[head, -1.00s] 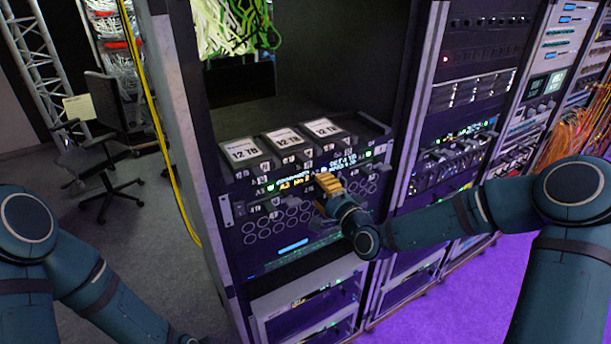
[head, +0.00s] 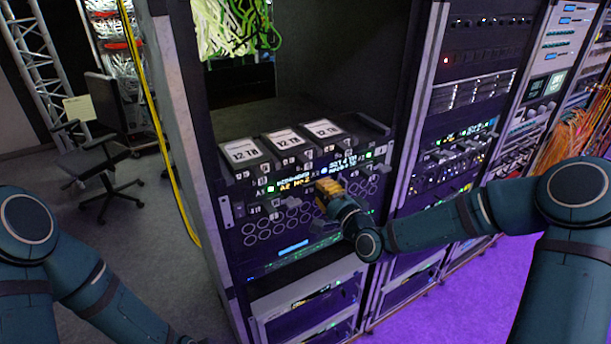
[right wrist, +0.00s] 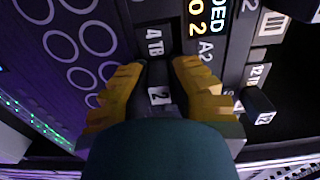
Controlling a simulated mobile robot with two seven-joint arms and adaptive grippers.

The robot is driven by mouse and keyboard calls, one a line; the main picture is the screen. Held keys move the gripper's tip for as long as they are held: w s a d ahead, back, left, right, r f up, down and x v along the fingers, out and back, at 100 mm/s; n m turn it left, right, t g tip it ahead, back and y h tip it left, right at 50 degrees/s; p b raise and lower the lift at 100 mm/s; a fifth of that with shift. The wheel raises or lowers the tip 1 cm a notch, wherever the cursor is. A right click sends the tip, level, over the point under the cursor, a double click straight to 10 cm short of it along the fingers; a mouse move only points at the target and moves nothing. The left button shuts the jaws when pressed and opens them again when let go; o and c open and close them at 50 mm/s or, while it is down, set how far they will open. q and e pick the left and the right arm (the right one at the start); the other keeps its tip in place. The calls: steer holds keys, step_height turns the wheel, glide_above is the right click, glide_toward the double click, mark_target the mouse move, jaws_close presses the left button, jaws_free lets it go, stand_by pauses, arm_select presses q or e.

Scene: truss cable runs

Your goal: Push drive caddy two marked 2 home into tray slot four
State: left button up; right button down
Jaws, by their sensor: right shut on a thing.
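My right gripper (head: 326,188) is at the front of the drive tray unit (head: 262,252), below its lit display strip. In the right wrist view its yellow fingers (right wrist: 158,88) are shut on both sides of a dark drive caddy (right wrist: 155,44). The caddy carries a white label with 2 and a 4 TB marking. In the head view the gripper hides this caddy. How deep it sits, and the slot's number, cannot be told. My left arm shows at lower left, but its gripper is out of view.
Other small numbered labels and a dark handle (right wrist: 258,101) are beside the gripper. The rack's upright (head: 414,110) stands to the right. A yellow cable (head: 165,145) hangs at left.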

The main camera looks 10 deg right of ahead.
steer(key=shift+s, duration=0.1)
steer(key=shift+s+d, duration=0.2)
steer(key=shift+s, duration=0.25)
steer(key=shift+s+d, duration=0.1)
steer(key=shift+s, duration=0.2)
steer(key=p+v, duration=0.1)
steer(key=v, duration=0.8)
steer(key=shift+s+d+r, duration=0.15)
steer(key=shift+s+r, duration=0.05)
steer(key=shift+s, duration=0.15)
stand_by(0.6)
